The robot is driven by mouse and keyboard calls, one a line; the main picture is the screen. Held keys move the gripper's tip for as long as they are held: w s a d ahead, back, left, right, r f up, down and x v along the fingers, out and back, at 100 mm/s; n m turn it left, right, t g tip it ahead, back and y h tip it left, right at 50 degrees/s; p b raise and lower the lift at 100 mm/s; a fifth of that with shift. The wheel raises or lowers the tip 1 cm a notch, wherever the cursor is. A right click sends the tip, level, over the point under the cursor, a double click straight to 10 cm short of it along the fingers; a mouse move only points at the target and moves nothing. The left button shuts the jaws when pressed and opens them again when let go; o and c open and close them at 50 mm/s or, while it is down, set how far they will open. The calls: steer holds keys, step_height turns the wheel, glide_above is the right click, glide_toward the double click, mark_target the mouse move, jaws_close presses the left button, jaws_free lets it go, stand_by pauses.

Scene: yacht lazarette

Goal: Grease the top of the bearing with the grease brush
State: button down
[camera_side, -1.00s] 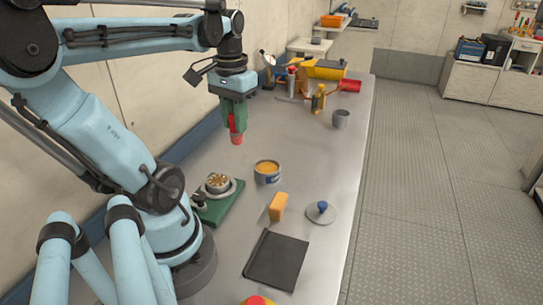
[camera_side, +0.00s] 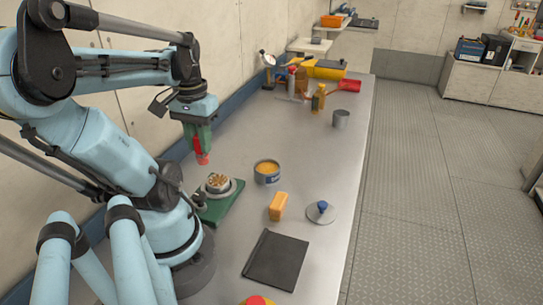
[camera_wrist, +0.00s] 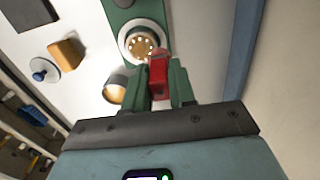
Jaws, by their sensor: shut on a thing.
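My gripper (camera_side: 199,143) has green fingers and is shut on the grease brush (camera_side: 202,158), a red piece that sticks out below the fingertips. The fingers also show in the wrist view (camera_wrist: 160,88) on both sides of the red brush (camera_wrist: 158,73). The bearing (camera_side: 218,183) is a round metal ring with brownish balls, on a green base plate (camera_side: 224,207). The brush is above it and a little toward the wall, apparently apart from it. In the wrist view the brush tip overlaps the lower right of the bearing (camera_wrist: 141,43). An open tin of orange grease (camera_side: 267,179) stands right of the bearing.
An orange block (camera_side: 278,206), a grey lid with a blue knob (camera_side: 321,212) and a dark mat (camera_side: 276,260) lie nearer on the bench. The bench middle is clear.

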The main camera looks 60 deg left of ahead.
mark_target(204, 157)
step_height(204, 157, down, 4)
steer(key=shift+f, duration=0.1)
steer(key=shift+w+d+f, duration=0.15)
steer(key=shift+w+d, duration=0.05)
steer(key=shift+w, duration=0.05)
steer(key=shift+w+d+f, duration=0.1)
steer(key=shift+w+d, duration=1.85)
steer(key=shift+w, duration=0.05)
steer(key=shift+s+a, duration=2.2)
steer(key=shift+a, duration=0.1)
steer(key=shift+w+d, duration=0.15)
steer(key=shift+w, duration=0.15)
steer(key=shift+w+d, duration=2)
steer(key=shift+s+a, duration=2.2)
steer(key=shift+r, duration=4.05)
